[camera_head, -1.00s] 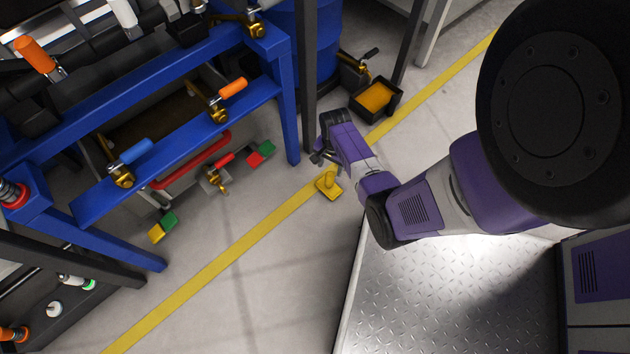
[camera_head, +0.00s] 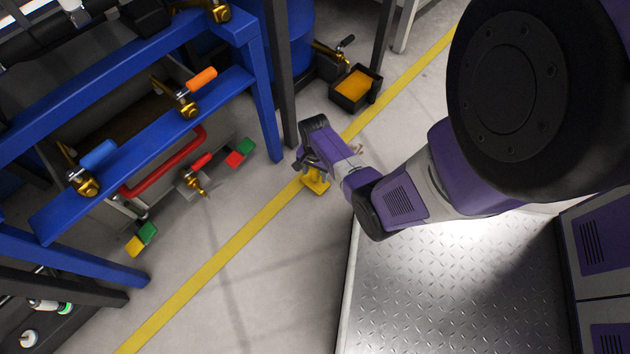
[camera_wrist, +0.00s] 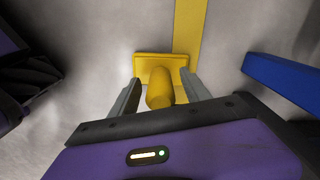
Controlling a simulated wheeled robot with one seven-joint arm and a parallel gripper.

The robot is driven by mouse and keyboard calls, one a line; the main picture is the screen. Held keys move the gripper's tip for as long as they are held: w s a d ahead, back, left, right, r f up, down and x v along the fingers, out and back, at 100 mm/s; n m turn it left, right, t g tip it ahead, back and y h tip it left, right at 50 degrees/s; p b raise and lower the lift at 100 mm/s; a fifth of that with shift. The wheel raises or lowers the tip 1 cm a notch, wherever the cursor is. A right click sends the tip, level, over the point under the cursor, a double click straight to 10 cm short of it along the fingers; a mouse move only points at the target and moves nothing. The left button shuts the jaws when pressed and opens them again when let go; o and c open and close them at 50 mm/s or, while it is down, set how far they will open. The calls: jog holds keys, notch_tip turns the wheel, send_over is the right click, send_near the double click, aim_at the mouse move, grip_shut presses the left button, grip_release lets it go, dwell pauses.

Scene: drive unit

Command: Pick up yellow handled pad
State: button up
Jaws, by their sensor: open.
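The yellow handled pad (camera_head: 315,184) is on the grey floor beside the yellow floor line, partly hidden by my arm in the head view. In the wrist view, the pad (camera_wrist: 160,62) shows its flat yellow base and its rounded handle (camera_wrist: 159,90) pointing towards the camera. My gripper (camera_wrist: 155,85) is open, with one finger on each side of the handle and a gap on both sides. In the head view, my gripper (camera_head: 306,165) is right over the pad. I cannot tell whether the fingers touch the base.
A blue frame (camera_head: 266,115) with orange, blue and red handled clamps stands at the left. A black bin (camera_head: 355,90) with orange contents is behind my gripper. Green, red and yellow blocks (camera_head: 240,152) lie near the frame. Floor along the yellow line (camera_head: 215,270) is clear.

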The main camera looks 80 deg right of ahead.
grip_shut()
jog(key=shift+r, duration=0.1)
dwell(0.3)
notch_tip(320, 180, up, 20)
jog(key=p, duration=1.1)
jog(key=shift+p, duration=0.35)
